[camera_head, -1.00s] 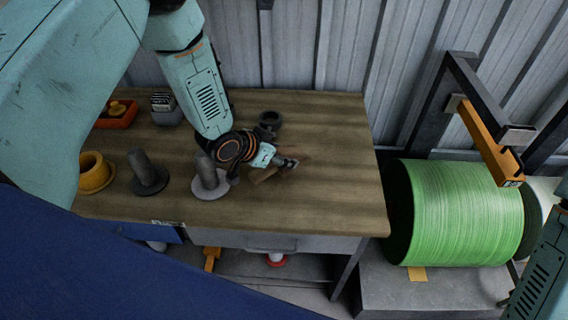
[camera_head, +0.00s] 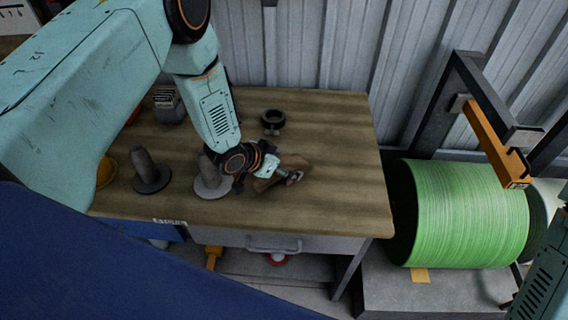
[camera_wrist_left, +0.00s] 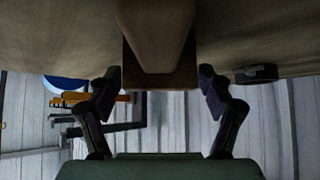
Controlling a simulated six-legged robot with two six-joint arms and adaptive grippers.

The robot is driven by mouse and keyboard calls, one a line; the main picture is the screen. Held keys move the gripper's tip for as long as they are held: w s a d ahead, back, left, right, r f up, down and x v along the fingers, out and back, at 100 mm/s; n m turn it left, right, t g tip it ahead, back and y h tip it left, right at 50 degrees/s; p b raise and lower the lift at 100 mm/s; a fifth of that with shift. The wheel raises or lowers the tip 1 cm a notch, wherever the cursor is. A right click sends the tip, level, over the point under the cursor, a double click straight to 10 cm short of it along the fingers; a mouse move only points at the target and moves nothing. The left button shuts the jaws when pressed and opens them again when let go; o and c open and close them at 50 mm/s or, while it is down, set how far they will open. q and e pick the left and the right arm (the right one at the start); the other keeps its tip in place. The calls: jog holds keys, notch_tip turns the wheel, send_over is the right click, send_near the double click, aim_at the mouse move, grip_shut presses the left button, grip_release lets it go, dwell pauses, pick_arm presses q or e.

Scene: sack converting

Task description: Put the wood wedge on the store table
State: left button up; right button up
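The wood wedge (camera_head: 268,184) is brown and lies at or just above the wooden table (camera_head: 340,150), right of the grey posts. My left gripper (camera_head: 291,177) reaches down over it and partly hides it. In the left wrist view the wedge (camera_wrist_left: 158,45) sits between the two fingers of my left gripper (camera_wrist_left: 160,82). Its sides line up with the fingertips, but I cannot tell whether they press on it. My right gripper is out of view; only part of my right arm shows at the lower right.
Two grey posts on round bases (camera_head: 150,172) (camera_head: 207,178) stand left of the wedge. A dark ring (camera_head: 272,121) lies behind it and also shows in the wrist view (camera_wrist_left: 256,74). The table's right part is clear. A green roll (camera_head: 460,212) and an orange-armed frame (camera_head: 490,140) stand to the right.

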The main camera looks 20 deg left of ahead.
pick_arm(q)
jog(key=shift+s+r, duration=0.15)
jog(key=shift+w+r, duration=0.1)
jog(key=shift+w, duration=0.1)
jog(key=p+v, duration=0.1)
jog(key=v, duration=1)
jog(key=shift+s+a+r+p, duration=0.15)
jog(key=shift+s+r+p, duration=0.1)
jog(key=shift+p, duration=0.15)
jog(key=shift+s+r, duration=0.1)
jog(key=shift+s, duration=0.15)
